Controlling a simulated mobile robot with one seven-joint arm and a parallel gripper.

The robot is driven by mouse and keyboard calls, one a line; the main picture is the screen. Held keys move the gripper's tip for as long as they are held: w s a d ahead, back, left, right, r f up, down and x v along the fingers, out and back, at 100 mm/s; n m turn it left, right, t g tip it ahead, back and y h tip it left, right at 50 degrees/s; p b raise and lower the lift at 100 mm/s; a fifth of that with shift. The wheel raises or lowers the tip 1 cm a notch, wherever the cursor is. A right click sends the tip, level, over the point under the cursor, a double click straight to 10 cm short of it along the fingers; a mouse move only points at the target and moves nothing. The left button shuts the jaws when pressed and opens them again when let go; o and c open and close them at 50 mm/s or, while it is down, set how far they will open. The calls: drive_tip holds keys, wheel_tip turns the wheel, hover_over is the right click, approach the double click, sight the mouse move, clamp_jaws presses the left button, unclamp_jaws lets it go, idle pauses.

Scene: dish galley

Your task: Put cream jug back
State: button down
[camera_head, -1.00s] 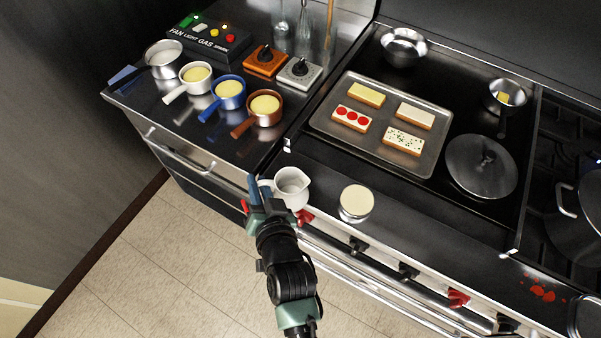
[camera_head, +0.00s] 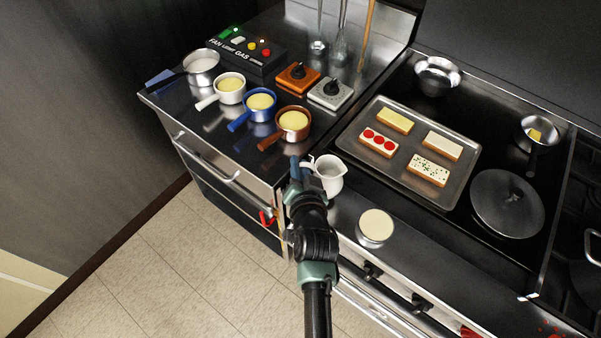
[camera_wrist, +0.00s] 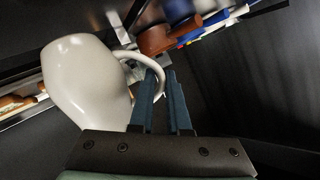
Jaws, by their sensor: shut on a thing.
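The cream jug (camera_head: 329,176) is white with a spout and a looped handle. It looks empty inside. My gripper (camera_head: 297,172) is shut on its handle, at the jug's left side in the head view. In the wrist view the jug (camera_wrist: 86,84) is large on the left, and the two blue fingers (camera_wrist: 163,100) close on the handle loop. The jug is held near the front edge of the stove, by the gap between counter and stove; whether its base touches anything is hidden.
Several sauce pots, with a brown one (camera_head: 293,123) closest, stand on the left counter. A baking tray (camera_head: 452,196) with several toasts lies right of the jug. A cream-topped tin (camera_head: 376,226) stands on the front ledge. Two timer-like blocks, orange (camera_head: 298,77) and white (camera_head: 331,92), sit behind.

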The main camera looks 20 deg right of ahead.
drive_tip(key=shift+f+b, duration=0.3)
drive_tip(key=shift+f, duration=1.05)
drive_tip(key=shift+f, duration=0.2)
drive_tip(key=c, duration=0.9)
unclamp_jaws()
